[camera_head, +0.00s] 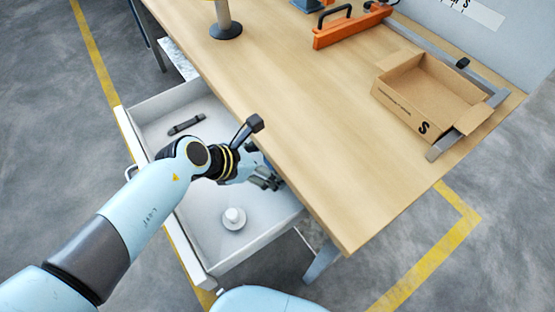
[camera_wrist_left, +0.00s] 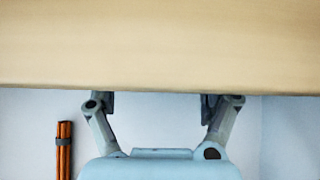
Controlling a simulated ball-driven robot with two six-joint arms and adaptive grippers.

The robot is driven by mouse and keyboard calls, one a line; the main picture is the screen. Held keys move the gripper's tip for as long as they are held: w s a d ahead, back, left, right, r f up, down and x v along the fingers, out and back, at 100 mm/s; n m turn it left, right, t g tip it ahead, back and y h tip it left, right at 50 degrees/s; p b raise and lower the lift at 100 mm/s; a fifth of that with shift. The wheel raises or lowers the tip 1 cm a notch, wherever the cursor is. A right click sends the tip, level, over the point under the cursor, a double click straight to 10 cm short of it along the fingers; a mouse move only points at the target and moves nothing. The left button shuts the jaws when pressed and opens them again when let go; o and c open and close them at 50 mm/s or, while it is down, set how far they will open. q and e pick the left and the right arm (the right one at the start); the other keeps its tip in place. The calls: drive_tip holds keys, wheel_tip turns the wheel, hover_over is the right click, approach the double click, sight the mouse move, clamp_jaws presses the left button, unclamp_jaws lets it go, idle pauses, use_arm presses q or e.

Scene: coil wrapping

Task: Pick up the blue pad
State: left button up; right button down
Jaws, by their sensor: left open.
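My left gripper (camera_head: 266,180) is over the open drawer, close to the table's front edge, and my wrist hides part of it. In the left wrist view its two fingers (camera_wrist_left: 159,104) are spread apart, with nothing visible between them. Their tips reach the lower edge of the tabletop in that view. I cannot make out a blue pad clearly in either view. The part of the drawer behind my gripper and under the table edge is hidden. My right gripper is not in view.
The white drawer (camera_head: 205,270) holds a dark bar (camera_head: 186,124) and a round white piece (camera_head: 234,218). An orange bundle (camera_wrist_left: 63,150) shows in the wrist view. The wooden table (camera_head: 330,165) carries an open cardboard box (camera_head: 400,106) and an orange tool (camera_head: 345,30). The table's middle is clear.

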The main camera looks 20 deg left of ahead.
use_arm(q)
drive_tip(key=c, duration=1.1)
